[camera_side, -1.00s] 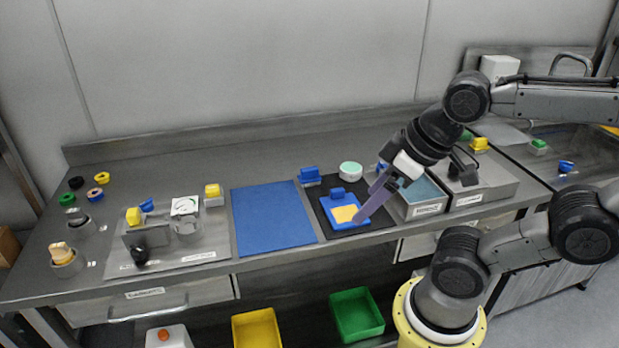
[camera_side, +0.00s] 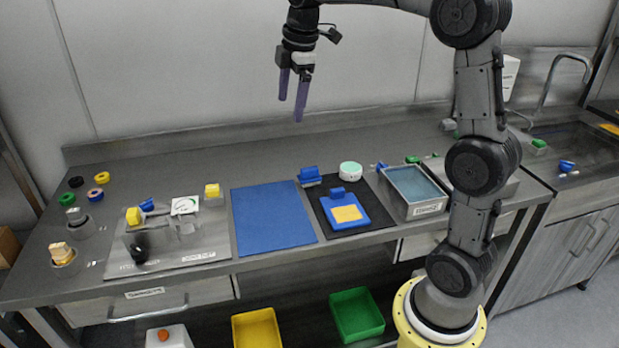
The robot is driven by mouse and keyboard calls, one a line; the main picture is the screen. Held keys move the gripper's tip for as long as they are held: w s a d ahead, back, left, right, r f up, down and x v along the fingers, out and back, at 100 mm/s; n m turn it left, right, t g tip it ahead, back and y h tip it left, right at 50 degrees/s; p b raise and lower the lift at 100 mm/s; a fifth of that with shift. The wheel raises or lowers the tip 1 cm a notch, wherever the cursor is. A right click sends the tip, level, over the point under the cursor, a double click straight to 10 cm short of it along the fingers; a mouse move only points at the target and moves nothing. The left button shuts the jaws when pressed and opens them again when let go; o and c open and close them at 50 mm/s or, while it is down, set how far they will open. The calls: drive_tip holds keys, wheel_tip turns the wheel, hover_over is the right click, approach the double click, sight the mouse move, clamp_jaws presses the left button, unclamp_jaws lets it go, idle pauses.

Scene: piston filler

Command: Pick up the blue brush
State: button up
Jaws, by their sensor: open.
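Several small blue things show, and I cannot tell for sure which is the blue brush. A blocky blue piece (camera_side: 310,176) stands on the counter behind the black mat. A small blue piece (camera_side: 380,166) lies left of the grey tray. Another blue piece (camera_side: 147,205) is by the metal plate at left, and one more (camera_side: 567,166) is at the sink on the right. My gripper (camera_side: 291,108) is open and empty, with its purple fingers pointing down. It is high above the back of the counter, apart from everything.
A blue board with a yellow pad (camera_side: 347,214) lies on the black mat (camera_side: 352,231). A blue mat (camera_side: 272,217) lies beside it. A round mint-topped container (camera_side: 350,170) stands behind. A grey tray (camera_side: 416,208) is to the right. The counter's back strip is mostly clear.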

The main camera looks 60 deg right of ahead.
drive_tip(key=w+d+f+g, duration=0.2)
drive_tip(key=w+d+f, duration=0.3)
drive_tip(key=d+f, duration=0.45)
drive_tip(key=m+y, duration=0.1)
drive_tip(key=m, duration=0.1)
hover_over(309, 168)
wheel_tip(309, 168, down, 5)
drive_tip(key=shift+g, duration=0.3)
drive_tip(key=f, duration=0.8)
drive_tip(key=shift+a, duration=0.3)
drive_tip(key=shift+s+d+f, duration=0.1)
drive_tip(key=shift+f, duration=1.25)
drive_tip(key=shift+s+d+f, duration=0.1)
drive_tip(key=shift+f, duration=1.25)
drive_tip(key=shift+w, duration=0.1)
clamp_jaws()
drive_tip(key=shift+r, duration=0.1)
